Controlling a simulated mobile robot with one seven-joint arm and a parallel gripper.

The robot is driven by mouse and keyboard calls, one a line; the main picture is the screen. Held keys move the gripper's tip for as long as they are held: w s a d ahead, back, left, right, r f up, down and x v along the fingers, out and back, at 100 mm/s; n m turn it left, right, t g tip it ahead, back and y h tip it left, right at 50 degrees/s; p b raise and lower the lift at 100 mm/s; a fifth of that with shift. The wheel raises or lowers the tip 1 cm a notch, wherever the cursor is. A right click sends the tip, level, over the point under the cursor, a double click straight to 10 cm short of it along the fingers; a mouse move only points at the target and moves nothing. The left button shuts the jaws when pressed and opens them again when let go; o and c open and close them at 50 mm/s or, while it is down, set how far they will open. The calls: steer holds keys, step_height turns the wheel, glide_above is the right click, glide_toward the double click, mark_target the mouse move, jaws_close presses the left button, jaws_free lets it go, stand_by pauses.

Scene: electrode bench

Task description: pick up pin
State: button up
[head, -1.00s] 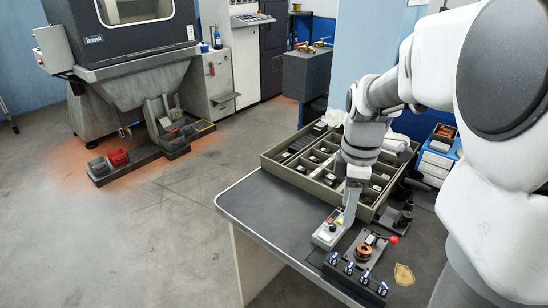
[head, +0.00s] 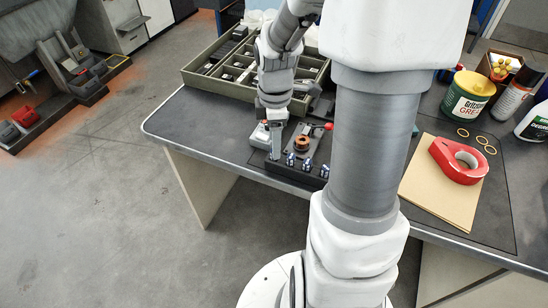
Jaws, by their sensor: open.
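A black rack (head: 284,175) lies along the bench's front edge in the head view. Small upright pieces with blue and pale tops stand in it; they look like pins, and one pin (head: 307,165) shows clearly near the middle. My gripper (head: 276,155) points down at the rack's left end, with its fingers in line with the row. It is open, seen nearly edge-on, and the gap between its fingers is hard to see. It covers the rack's left end, so a pin there is hidden, and I cannot tell whether the fingers touch one.
A fixture with a copper coil (head: 302,143) and a red-knobbed lever stands just behind the rack. A divided tray (head: 205,83) lies behind. A red tape dispenser (head: 452,170) and cans are at right.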

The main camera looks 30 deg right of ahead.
step_height(320, 180, down, 3)
steer(key=shift+w+f+b, duration=0.1)
steer(key=shift+f+b, duration=0.05)
steer(key=shift+b, duration=0.25)
jaws_close()
